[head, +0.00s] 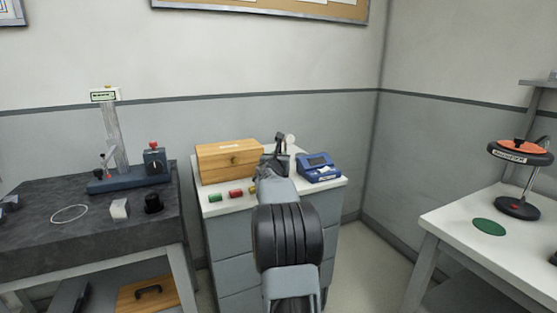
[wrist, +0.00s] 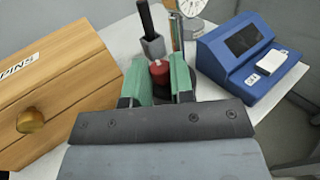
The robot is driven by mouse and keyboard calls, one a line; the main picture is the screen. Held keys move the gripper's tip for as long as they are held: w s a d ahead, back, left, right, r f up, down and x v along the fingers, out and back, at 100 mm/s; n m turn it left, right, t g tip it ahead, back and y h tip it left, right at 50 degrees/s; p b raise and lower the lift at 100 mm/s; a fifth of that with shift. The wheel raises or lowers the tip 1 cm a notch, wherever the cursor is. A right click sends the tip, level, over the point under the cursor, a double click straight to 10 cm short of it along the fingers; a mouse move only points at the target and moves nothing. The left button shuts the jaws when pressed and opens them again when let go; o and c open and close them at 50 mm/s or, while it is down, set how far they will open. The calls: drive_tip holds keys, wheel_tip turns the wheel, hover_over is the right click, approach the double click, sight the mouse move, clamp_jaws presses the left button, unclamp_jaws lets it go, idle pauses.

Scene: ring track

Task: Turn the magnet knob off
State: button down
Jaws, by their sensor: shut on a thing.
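The magnet knob (wrist: 160,74) is a small red knob with a pale mark on its top. In the wrist view it sits between the two green fingers of my gripper (wrist: 161,82), which is shut on it. Its lower part and most of its base are hidden by the fingers and gripper body. A silver post (wrist: 177,32) stands just behind it, with a round white dial (wrist: 191,6) at the top. In the head view my gripper (head: 276,160) is over the white-topped cabinet and the arm hides the knob; the dial (head: 290,140) shows behind.
A wooden box (head: 230,160) marked PINS stands close on the left, a blue device (head: 318,168) on the right. A grey pen holder (wrist: 153,46) is behind the knob.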

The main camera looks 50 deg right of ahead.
drive_tip(key=c, duration=1)
unclamp_jaws()
drive_tip(key=v, duration=1.3)
drive_tip(key=shift+s+a+b, duration=0.25)
drive_tip(key=shift+a+b, duration=0.1)
drive_tip(key=shift+b, duration=0.05)
